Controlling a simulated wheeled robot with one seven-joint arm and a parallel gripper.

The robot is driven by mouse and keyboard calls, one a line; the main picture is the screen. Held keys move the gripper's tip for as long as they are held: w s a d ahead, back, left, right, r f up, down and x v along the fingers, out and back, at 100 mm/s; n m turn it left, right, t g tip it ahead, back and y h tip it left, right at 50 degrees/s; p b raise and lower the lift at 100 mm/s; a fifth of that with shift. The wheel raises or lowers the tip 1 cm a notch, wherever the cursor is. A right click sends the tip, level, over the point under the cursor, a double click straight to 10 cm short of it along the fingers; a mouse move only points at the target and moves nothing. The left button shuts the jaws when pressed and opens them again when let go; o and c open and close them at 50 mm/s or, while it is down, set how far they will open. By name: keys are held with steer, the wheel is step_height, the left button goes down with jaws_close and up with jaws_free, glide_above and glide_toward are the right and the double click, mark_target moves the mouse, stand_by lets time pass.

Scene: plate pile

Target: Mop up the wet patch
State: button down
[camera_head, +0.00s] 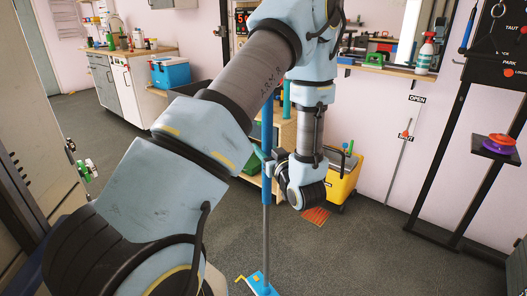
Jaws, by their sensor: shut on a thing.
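A mop stands nearly upright in front of my arm, with a blue grip and grey pole (266,226). Its blue mop head (259,284) with yellow parts is low in the picture, cut by the bottom edge. My gripper (268,163) is shut on the mop at the blue grip; the arm partly covers the upper handle. A yellow mop bucket (344,186) stands on the floor behind and right of my gripper, partly hidden by my arm. I cannot make out the wet patch on the dark grey floor.
A small orange mat or grate (316,215) lies before the bucket. A counter (130,80) and blue cooler (170,75) are behind left. The floor (370,250) at right front is clear.

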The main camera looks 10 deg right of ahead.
steer(key=shift+r, duration=0.1)
steer(key=shift+s+d, duration=0.1)
steer(key=shift+s, duration=0.05)
step_height(320, 180, down, 5)
steer(key=b, duration=0.4)
stand_by(0.4)
